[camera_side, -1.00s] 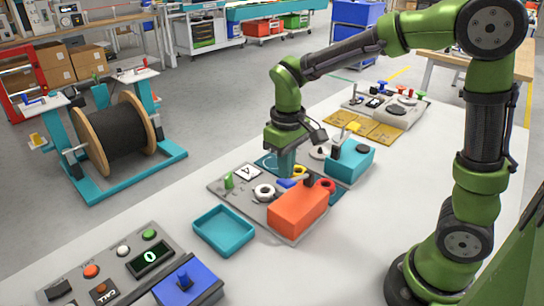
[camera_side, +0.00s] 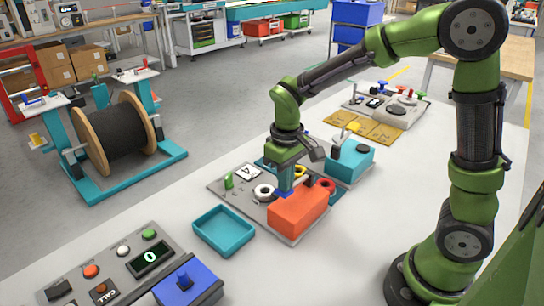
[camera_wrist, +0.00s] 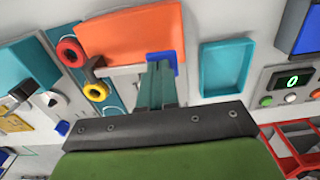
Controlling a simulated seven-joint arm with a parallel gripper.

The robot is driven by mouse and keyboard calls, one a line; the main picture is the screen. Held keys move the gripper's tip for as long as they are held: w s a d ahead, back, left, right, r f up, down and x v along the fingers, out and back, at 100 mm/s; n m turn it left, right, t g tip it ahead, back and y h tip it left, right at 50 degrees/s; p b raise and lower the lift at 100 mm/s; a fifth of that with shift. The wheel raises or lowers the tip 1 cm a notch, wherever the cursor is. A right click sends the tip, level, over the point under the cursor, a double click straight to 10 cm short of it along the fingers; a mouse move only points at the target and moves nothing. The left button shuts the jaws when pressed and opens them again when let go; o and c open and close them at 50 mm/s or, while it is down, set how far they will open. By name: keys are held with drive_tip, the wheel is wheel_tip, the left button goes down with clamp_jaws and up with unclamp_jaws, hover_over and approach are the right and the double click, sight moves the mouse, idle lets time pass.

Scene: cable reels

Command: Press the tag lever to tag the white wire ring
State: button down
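A white wire ring (camera_side: 264,191) lies on the grey board left of my gripper; I cannot make it out in the wrist view. A blue piece (camera_side: 284,193) sits beside the orange block (camera_side: 298,210), directly under my gripper (camera_side: 286,185). It shows as a blue patch (camera_wrist: 162,58) at my fingertips (camera_wrist: 158,70) in the wrist view. No label marks it as the tag lever. My fingers are together and point down at it; whether they touch it is unclear. A green upright piece (camera_side: 228,180) and a marked white card (camera_side: 247,172) stand at the board's far left.
A teal tray (camera_side: 224,231) lies left of the orange block. Red (camera_wrist: 70,52) and yellow (camera_wrist: 96,92) rings lie on the other side of the block. A teal block (camera_side: 352,160) stands behind. A button panel (camera_side: 118,268) with a display reading 0 is at the front left.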

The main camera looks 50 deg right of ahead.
wheel_tip(320, 180, down, 3)
drive_tip(key=shift+r, duration=0.1)
wheel_tip(320, 180, up, 12)
idle(0.6)
idle(0.6)
